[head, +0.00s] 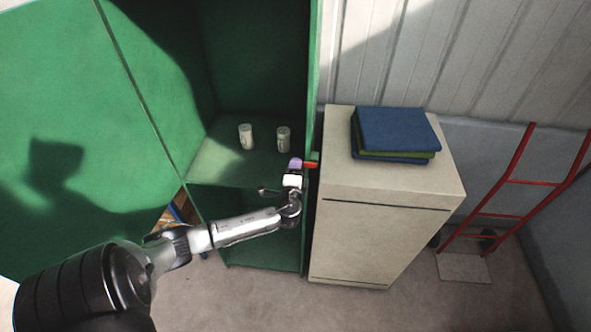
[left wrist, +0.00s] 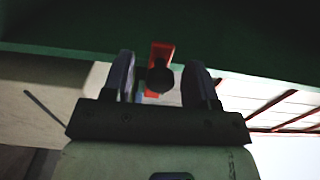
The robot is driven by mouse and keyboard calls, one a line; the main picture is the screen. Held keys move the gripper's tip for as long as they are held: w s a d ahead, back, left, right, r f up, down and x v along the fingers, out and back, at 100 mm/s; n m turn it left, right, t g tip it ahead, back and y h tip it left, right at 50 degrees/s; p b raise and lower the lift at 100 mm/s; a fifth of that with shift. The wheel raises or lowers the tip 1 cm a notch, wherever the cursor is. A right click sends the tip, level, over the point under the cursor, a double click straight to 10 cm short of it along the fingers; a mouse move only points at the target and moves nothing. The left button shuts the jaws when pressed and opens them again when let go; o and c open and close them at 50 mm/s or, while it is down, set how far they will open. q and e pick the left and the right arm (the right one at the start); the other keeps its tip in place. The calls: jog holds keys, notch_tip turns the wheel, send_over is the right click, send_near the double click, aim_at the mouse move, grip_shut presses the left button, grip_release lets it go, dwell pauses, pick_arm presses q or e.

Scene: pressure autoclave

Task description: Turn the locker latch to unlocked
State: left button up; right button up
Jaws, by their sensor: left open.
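The red locker latch (head: 311,164) is on the right edge of the green locker (head: 313,90). In the left wrist view the latch (left wrist: 161,52) is a short red bar, close to upright in the picture, with a dark round knob (left wrist: 160,79) at its lower end. My left gripper (head: 296,164) is at the latch. Its fingers stand open on both sides of the red bar and knob in the left wrist view (left wrist: 159,72), with a visible gap on each side. The gripper partly hides the latch in the head view. My right gripper is not in view.
The locker's large green door (head: 70,120) stands open at the left. Two pale cans (head: 246,137) (head: 283,139) stand on the locker shelf. A beige cabinet (head: 375,235) with folded cloths (head: 396,130) stands close at the right. A red hand truck (head: 495,215) leans farther right.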

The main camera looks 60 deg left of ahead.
pick_arm(q)
grip_shut()
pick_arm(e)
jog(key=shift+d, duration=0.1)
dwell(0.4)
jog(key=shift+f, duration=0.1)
